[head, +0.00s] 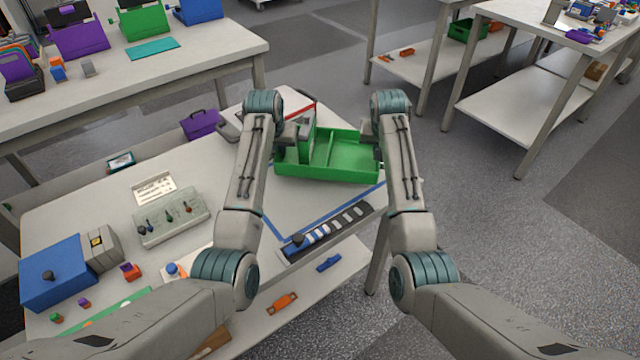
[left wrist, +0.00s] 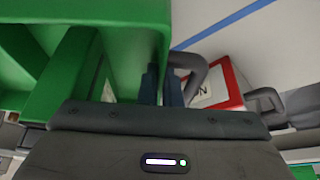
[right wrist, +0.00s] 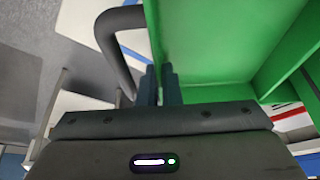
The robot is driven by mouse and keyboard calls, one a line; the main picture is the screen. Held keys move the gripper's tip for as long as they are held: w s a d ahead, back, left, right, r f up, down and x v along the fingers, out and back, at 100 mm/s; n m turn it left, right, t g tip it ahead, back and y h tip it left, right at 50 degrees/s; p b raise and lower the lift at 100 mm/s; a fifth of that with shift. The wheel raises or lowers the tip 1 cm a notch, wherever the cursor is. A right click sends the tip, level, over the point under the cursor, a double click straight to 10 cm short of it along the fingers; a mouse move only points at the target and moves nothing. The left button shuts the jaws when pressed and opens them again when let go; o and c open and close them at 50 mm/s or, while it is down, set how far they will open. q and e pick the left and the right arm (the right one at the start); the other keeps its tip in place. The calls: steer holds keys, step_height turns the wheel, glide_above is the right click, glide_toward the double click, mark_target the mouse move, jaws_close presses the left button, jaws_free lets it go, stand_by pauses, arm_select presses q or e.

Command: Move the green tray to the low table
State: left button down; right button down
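The green tray (head: 330,178) has a divider inside and spans between my two grippers at the far right corner of the near table (head: 245,160). I cannot tell whether it touches the tabletop. My left gripper (head: 292,140) is at its left end; the left wrist view shows the fingers (left wrist: 160,84) close together at its green wall (left wrist: 120,15). My right gripper (head: 378,140) is at its right end; the right wrist view shows the fingers (right wrist: 160,84) closed about the wall (right wrist: 205,45), beside a dark loop handle (right wrist: 112,45). The pictures do not show which table is the low one.
A white box with a red edge (left wrist: 228,85) stands close to the tray's left end. A strip with white pieces (head: 330,230), a grey instrument box (head: 170,217) and a blue box (head: 58,272) are on the near table. Shelved tables (head: 535,95) stand right; floor (head: 500,240) there is clear.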

mark_target(280, 160)
arm_select(q)
steer(key=shift+r, duration=0.15)
arm_select(e)
steer(key=shift+r, duration=0.1)
